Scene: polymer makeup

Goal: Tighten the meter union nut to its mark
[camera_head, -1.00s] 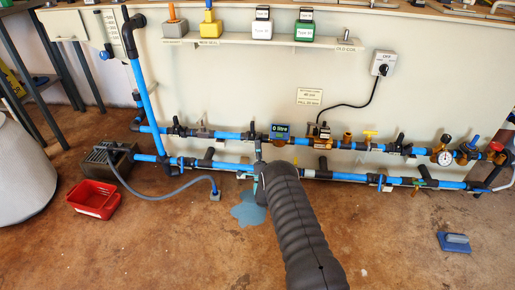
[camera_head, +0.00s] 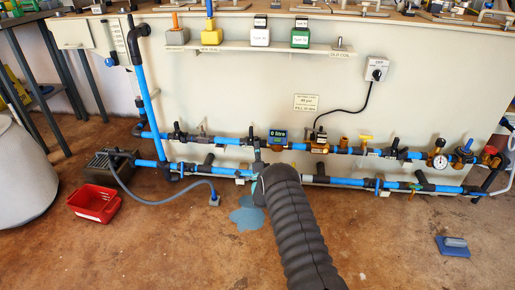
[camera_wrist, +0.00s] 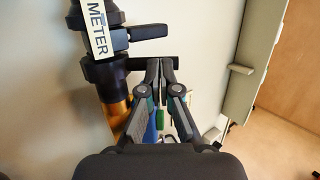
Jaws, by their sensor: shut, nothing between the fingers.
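The meter has a green-lit "0 litre" display (camera_head: 278,137) on the upper blue pipe run. In the wrist view, a white METER label (camera_wrist: 97,28) sits on a dark fitting. Below the label is a black nut-like collar (camera_wrist: 104,70) with a flat tab (camera_wrist: 142,63) pointing right, above a brass section (camera_wrist: 117,112). A similar black tab (camera_wrist: 148,32) sticks out just above. My gripper (camera_wrist: 160,66) is shut and empty, its fingertips at the lower tab's end; I cannot tell if they touch. In the head view my arm hides most of the gripper. No alignment mark is readable.
A lower blue pipe (camera_head: 350,182) runs beneath the meter line. A yellow-handled valve (camera_head: 365,138) and pressure gauge (camera_head: 439,161) are to the right. A blue puddle (camera_head: 246,217) lies on the floor. A red bin (camera_head: 94,202) stands left; the front floor is mostly clear.

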